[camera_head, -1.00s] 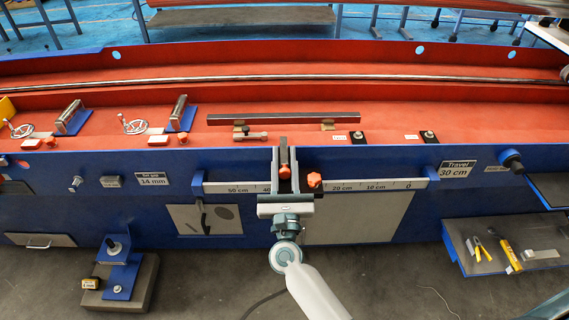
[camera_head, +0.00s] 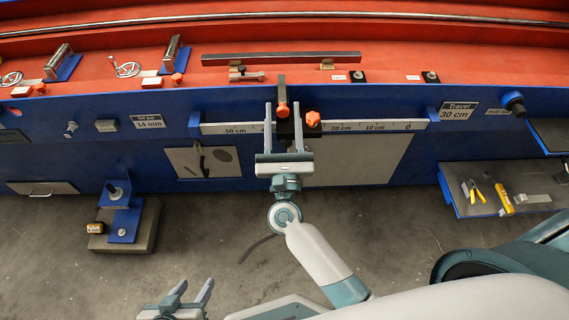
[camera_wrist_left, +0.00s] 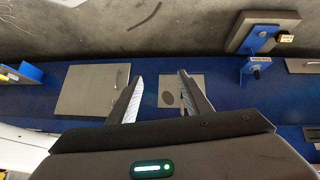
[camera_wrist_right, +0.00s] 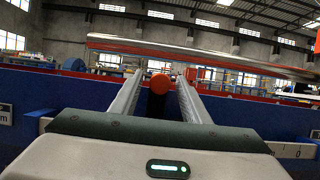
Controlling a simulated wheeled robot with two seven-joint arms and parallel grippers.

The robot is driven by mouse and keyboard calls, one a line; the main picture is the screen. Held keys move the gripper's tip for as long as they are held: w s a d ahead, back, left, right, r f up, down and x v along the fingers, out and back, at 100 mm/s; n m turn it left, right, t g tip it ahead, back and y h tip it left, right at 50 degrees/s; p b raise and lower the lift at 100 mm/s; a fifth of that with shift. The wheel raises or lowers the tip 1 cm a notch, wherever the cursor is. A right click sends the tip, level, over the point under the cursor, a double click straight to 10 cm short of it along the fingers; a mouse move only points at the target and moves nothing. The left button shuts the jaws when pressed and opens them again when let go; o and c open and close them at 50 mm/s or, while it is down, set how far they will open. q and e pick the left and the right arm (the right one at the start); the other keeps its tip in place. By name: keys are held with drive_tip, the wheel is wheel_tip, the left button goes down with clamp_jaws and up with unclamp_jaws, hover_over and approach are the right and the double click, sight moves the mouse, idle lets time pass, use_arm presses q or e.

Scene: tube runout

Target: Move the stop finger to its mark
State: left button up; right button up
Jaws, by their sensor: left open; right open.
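The stop finger (camera_head: 281,90) is a dark upright bar with an orange knob (camera_head: 282,110). It sits on the white scale rail (camera_head: 222,128) on the blue front, between the 40 and 20 cm figures. A second orange knob (camera_head: 313,118) is just to its right. My right gripper (camera_head: 284,110) is open, its fingers on either side of the stop finger. In the right wrist view the orange knob (camera_wrist_right: 160,84) shows between the fingertips; contact cannot be told. A sign (camera_head: 458,111) reads Travel 30 cm. My left gripper (camera_head: 190,290) is open and empty, low in front.
A blue shelf with tools (camera_head: 500,190) juts out at the right. A blue bracket on a block (camera_head: 125,230) stands on the floor at the left. A long dark bar (camera_head: 280,59) lies on the red bed above.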

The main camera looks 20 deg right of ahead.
drive_tip(key=b+v, duration=0.1)
drive_tip(key=v, duration=0.4)
drive_tip(key=shift+s+f, duration=0.3)
drive_tip(key=shift+s, duration=0.05)
use_arm(q)
drive_tip(key=shift+w+d+r+t+h+b, duration=0.2)
drive_tip(key=shift+w+d+r+t+h, duration=0.1)
drive_tip(key=shift+w+d+r+t, duration=0.55)
drive_tip(key=shift+w+d+r+t+h+b, duration=0.25)
drive_tip(key=shift+w+d+r+t, duration=0.35)
drive_tip(key=shift+w+r+t, duration=0.4)
use_arm(e)
drive_tip(key=v, duration=0.6)
drive_tip(key=shift+s+a, duration=0.2)
drive_tip(key=shift+s, duration=0.2)
use_arm(q)
drive_tip(key=shift+s, duration=0.1)
